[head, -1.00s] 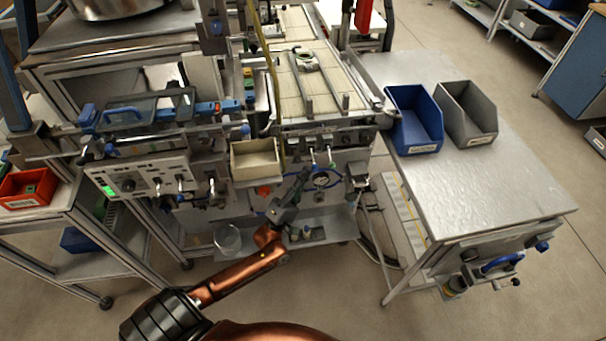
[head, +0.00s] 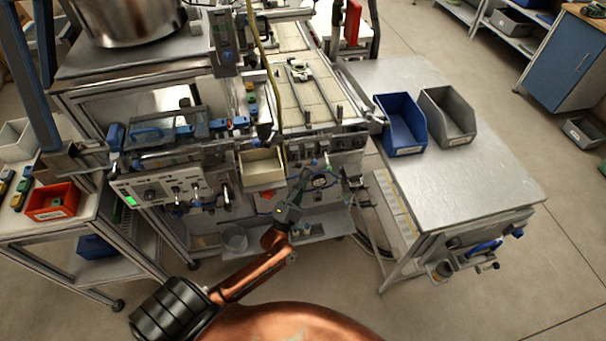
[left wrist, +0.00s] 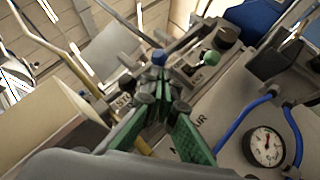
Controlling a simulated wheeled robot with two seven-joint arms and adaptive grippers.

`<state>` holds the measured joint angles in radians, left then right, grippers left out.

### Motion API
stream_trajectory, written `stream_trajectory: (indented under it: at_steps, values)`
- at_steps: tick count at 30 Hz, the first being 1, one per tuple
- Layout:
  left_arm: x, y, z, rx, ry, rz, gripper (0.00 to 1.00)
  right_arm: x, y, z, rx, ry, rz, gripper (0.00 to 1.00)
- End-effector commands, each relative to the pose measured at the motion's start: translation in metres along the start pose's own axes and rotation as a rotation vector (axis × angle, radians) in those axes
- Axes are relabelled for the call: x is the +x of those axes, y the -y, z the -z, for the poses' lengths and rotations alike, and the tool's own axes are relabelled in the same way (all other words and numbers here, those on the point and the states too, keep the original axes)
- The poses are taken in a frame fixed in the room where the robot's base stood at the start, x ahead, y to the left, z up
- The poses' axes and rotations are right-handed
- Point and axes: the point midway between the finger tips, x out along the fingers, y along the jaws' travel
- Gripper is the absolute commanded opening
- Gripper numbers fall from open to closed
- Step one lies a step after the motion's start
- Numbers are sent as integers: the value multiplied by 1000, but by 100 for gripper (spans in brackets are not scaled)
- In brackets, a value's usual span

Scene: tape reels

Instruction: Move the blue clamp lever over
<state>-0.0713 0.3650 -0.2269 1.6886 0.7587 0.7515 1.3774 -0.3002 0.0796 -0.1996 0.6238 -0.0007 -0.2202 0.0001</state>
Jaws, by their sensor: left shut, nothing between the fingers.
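A short lever with a blue knob (left wrist: 158,57) stands on the front panel of the machine in the left wrist view. In the head view its blue tip (head: 313,163) is very small. A similar lever with a green knob (left wrist: 210,58) stands to its right. My left gripper (left wrist: 165,108) is shut and empty, its green-padded fingers pointing toward the blue-knobbed lever. The fingertips appear just short of it; whether they touch cannot be told. In the head view the left gripper (head: 300,186) is in front of the panel. My right gripper is not in view.
A beige bin (head: 262,168) hangs left of the gripper, and a pressure gauge (left wrist: 265,145) with blue hoses is to the right. A blue bin (head: 400,125) and a grey bin (head: 447,115) stand on the metal side table (head: 470,185). A red bin (head: 52,202) is at far left.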

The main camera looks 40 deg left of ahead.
Motion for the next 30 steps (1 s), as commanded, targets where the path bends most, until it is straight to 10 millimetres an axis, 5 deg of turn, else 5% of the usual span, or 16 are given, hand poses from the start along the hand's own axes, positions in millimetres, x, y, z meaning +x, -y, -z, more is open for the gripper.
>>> stream_trajectory:
  at_steps: [11, 22, 30]
  values:
    - [-22, 11, 18, 0, 5, 7, 0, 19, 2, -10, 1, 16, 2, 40]
    - [-95, 1, 14, -5, 8, 7, 0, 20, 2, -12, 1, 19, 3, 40]
    - [-120, -2, 11, -6, 9, 5, 0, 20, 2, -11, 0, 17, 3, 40]
